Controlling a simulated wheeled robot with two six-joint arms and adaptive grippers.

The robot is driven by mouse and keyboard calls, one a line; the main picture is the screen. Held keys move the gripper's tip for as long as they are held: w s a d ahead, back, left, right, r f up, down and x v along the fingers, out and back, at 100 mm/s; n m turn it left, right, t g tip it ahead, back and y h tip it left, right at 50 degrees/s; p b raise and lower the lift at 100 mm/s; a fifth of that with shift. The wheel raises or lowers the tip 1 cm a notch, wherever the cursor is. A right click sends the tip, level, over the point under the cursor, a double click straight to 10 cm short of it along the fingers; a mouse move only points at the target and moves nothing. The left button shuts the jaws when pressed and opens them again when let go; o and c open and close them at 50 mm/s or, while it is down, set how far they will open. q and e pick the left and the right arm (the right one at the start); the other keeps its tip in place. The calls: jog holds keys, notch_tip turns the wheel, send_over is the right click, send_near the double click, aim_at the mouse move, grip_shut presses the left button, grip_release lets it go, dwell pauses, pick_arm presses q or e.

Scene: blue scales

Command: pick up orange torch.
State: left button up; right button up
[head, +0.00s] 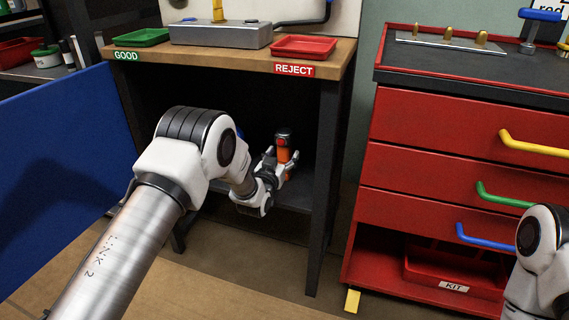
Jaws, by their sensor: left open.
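The orange torch (284,150) stands upright inside the dark cabinet under the workbench, with a black head on top. Its lower part is hidden by my left gripper. My left gripper (288,162) reaches into the cabinet with its open fingers at the torch, one seen on each side of it. I cannot tell whether the fingers touch it. My right arm shows only in part at the right edge; its gripper is out of view.
The workbench (225,58) carries a green GOOD tray (142,37) and a red REJECT tray (303,47). A blue panel (60,165) stands at the left. A red drawer cabinet (440,145) is at the right, with a red KIT bin (455,270) in its lower opening.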

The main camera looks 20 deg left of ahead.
pick_arm(q)
jog(key=shift+r, duration=0.1)
grip_shut()
jog(key=shift+r, duration=0.1)
